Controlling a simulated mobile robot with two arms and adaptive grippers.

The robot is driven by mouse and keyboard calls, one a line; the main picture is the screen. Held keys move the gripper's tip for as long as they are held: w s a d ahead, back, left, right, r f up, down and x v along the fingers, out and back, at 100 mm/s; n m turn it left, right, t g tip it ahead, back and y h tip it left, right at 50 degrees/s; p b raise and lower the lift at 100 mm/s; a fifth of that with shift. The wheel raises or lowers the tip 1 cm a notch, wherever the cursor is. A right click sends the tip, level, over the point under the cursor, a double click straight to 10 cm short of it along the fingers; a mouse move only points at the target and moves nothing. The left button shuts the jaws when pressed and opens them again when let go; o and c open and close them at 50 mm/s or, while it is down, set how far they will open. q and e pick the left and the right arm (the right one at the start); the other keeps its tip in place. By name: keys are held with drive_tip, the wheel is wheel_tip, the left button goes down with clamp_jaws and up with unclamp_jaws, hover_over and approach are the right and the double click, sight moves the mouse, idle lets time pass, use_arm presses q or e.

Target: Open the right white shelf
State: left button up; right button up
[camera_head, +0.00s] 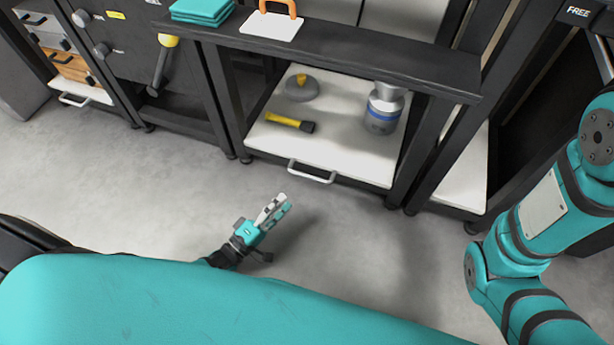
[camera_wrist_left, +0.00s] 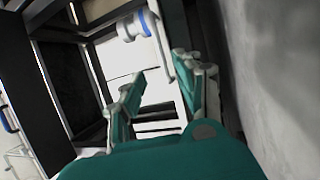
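A white pull-out shelf (camera_head: 348,158) sits low in the black rack at the centre of the head view, with a pale bar handle (camera_head: 312,172) on its front edge. It looks pushed in. Another white shelf with a handle (camera_head: 74,100) is at the far left, and a white surface (camera_head: 463,175) shows at the right. My left gripper (camera_head: 277,209) is open and empty, in front of and below the central handle, apart from it. Its spread fingers (camera_wrist_left: 160,95) also show in the left wrist view. My right gripper is out of the head view.
On the central shelf are a yellow-black tool (camera_head: 290,122), a grey disc with a yellow knob (camera_head: 302,88) and a silver, blue-banded container (camera_head: 382,110). A black ledge (camera_head: 350,60) overhangs it. The grey floor (camera_head: 150,190) before the racks is clear.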

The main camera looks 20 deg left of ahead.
sight(307, 175)
use_arm(q)
drive_tip(key=b+x, duration=0.3)
drive_tip(key=x, duration=0.7)
drive_tip(key=shift+w+d, duration=0.15)
drive_tip(key=shift+w, duration=0.25)
clamp_jaws()
